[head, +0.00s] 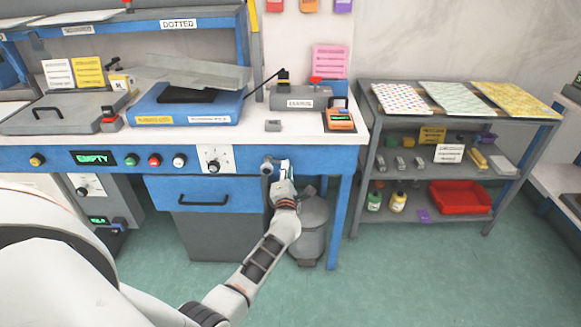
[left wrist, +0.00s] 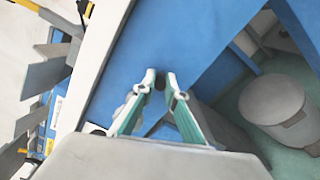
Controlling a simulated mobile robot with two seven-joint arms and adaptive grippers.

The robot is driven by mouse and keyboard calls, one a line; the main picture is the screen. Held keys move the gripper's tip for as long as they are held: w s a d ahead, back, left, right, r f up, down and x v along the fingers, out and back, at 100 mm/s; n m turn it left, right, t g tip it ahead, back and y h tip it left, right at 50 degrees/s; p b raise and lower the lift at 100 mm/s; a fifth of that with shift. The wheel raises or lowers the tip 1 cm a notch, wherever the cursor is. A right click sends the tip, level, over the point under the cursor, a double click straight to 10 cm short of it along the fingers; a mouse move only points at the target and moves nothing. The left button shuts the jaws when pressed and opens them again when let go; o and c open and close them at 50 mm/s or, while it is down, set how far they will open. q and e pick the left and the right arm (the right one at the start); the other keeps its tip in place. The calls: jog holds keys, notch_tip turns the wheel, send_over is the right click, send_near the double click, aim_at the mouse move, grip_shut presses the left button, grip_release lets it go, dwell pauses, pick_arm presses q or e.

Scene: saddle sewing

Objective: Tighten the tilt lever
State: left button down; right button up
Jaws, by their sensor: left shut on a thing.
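The tilt lever (head: 267,166) is a grey rounded piece on the blue front rail of the workbench, near its right end. My left gripper (head: 285,168) is at the rail, just right of that grey piece. In the left wrist view the two fingers (left wrist: 161,80) are close together, with a small dark part of the lever (left wrist: 160,84) between their tips. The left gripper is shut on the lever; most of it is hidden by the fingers. My right gripper is in neither view.
The blue workbench drawer (head: 205,205) is left of my gripper. A grey bin (head: 312,225) stands on the floor below and right. A blue stand with a tilted grey plate (head: 195,75) is on the bench. A shelf rack (head: 365,150) stands to the right.

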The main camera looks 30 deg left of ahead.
pick_arm(q)
jog(key=s+a+f+m+p, duration=0.3)
jog(key=a+f+m, duration=0.1)
jog(key=m, duration=1.1)
jog(key=shift+a+f, duration=0.2)
jog(key=shift+a, duration=0.8)
jog(key=c, duration=2)
grip_release()
jog(key=shift+c, duration=0.2)
jog(key=shift+w+f, duration=0.1)
jog(key=shift+f, duration=0.15)
